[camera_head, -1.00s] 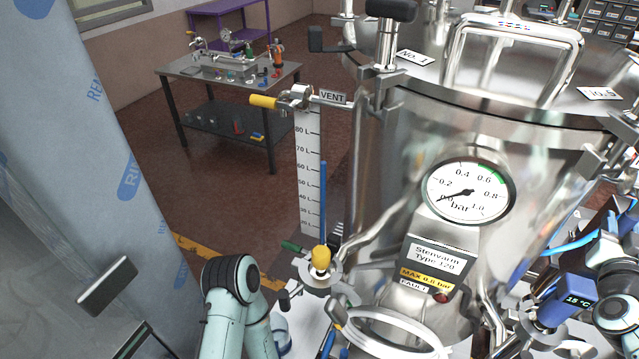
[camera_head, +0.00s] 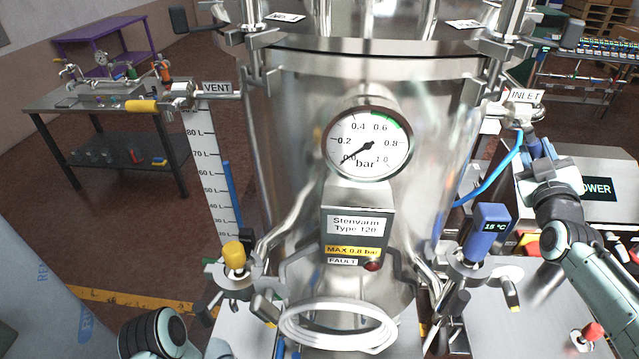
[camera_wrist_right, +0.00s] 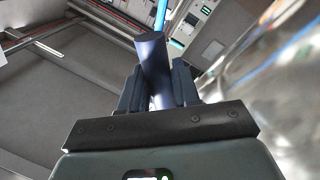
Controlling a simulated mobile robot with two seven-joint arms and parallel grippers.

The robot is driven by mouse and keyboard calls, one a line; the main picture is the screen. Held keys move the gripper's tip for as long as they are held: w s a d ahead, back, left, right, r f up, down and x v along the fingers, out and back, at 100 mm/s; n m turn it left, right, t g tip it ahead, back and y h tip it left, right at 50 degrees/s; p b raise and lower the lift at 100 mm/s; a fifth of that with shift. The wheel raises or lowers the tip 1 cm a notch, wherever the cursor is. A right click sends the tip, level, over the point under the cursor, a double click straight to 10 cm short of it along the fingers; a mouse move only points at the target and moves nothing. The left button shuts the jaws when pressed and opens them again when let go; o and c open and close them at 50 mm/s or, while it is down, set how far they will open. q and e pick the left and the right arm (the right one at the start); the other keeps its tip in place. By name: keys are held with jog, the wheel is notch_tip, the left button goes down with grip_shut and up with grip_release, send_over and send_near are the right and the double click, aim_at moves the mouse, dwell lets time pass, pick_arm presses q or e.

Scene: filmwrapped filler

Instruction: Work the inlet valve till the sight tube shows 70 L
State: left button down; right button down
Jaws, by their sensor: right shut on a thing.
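The INLET label (camera_head: 525,96) marks the inlet valve (camera_head: 518,112) at the tank's upper right. My right gripper (camera_head: 541,150) is at the valve's blue handle. In the right wrist view the handle (camera_wrist_right: 152,62) stands between the fingers of my right gripper (camera_wrist_right: 158,92), which is shut on it. The sight tube (camera_head: 228,195) stands on the tank's left beside a scale (camera_head: 208,170) marked in litres. Its blue column tops out between the 60 L and 70 L marks. My left arm shows at the lower left; its gripper is out of view.
The steel tank (camera_head: 290,120) fills the middle. Its pressure gauge (camera_head: 367,144) reads near 0 bar. A yellow-handled VENT valve (camera_head: 145,106) juts out at left. A blue hose (camera_head: 490,178) and a 15 °C thermometer (camera_head: 487,228) are near my right arm.

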pick_arm(q)
jog(key=shift+s+f+b, duration=0.15)
jog(key=shift+f+b, duration=0.25)
jog(key=shift+f, duration=0.15)
pick_arm(e)
jog(key=shift+d+r+n, duration=0.3)
jog(key=shift+n, duration=0.4)
dwell(2.7)
